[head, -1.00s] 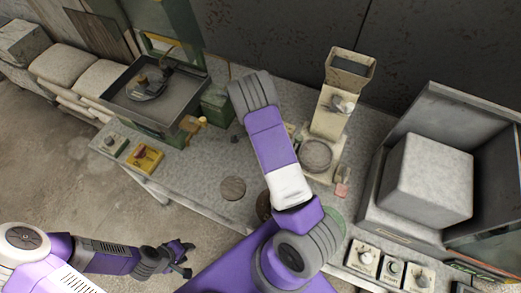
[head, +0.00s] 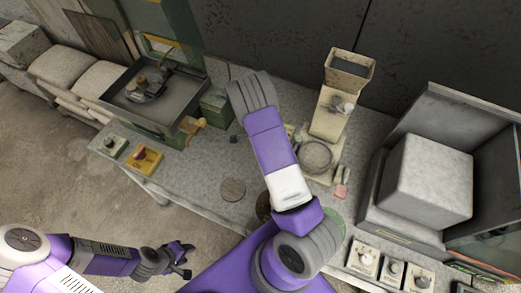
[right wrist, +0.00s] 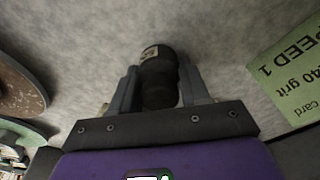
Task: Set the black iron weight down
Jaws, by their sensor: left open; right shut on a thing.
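The black iron weight (right wrist: 158,75) is a dark, rounded piece with a pale label near its far end. My right gripper (right wrist: 157,88) is shut on it, with a grey finger on each side. The speckled grey tabletop (right wrist: 215,50) is behind it; I cannot tell whether the weight touches it. In the head view my right arm hides the right gripper and I cannot make out the weight. My left gripper (head: 184,262) is open and empty, off the table's near edge at the lower left.
A green card (right wrist: 290,80) and a brown disc (right wrist: 20,92) flank the weight. In the head view, a yellow box (head: 146,158), a round grey-brown disc (head: 233,190), a cream stand (head: 331,115) and a large pale block (head: 428,175) are on the table. Bare tabletop (head: 195,175) shows left of my arm.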

